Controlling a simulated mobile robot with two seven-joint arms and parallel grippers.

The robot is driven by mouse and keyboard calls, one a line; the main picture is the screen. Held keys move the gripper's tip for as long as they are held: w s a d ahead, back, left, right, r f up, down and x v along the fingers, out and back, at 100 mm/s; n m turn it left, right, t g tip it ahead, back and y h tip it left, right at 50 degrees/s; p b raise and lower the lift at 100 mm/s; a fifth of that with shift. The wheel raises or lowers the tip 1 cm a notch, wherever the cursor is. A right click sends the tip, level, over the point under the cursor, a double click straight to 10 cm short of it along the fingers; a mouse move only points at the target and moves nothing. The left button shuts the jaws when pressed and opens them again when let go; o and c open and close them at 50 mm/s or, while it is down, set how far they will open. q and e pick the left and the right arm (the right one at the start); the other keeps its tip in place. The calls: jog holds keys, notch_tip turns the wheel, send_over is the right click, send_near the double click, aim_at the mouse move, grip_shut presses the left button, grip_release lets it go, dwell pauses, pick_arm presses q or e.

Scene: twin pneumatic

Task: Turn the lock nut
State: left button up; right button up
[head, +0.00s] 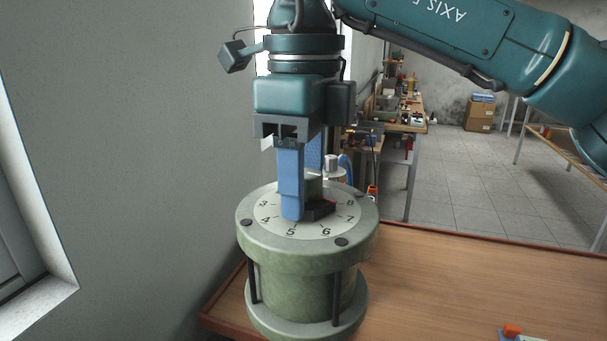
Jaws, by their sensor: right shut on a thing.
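A round green device (308,250) stands upright on the wooden table, with a pale numbered dial (268,221) on its top. The digits 3 to 8 show on the dial's near side. At the dial's middle is a dark piece with a reddish edge (321,209), with a grey block behind it, which I take to be the lock nut. My right gripper (303,198) points straight down over the dial. Its blue fingers are shut on the lock nut and hide part of it and of the dial. My left gripper is not in view.
The wooden table (450,290) is mostly clear to the right. A small orange and blue item (512,332) lies at its near edge. A grey wall (130,130) is close on the left. Cluttered benches (402,122) and cardboard boxes (480,114) stand farther back.

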jog(key=shift+c, duration=1)
jog(key=n, duration=0.5)
jog(key=shift+s+n, duration=0.15)
jog(key=shift+n, duration=0.25)
jog(key=n, duration=0.5)
jog(key=shift+n, duration=0.4)
jog(key=shift+s+n, duration=0.1)
jog(key=shift+n, duration=0.2)
jog(key=o, duration=1)
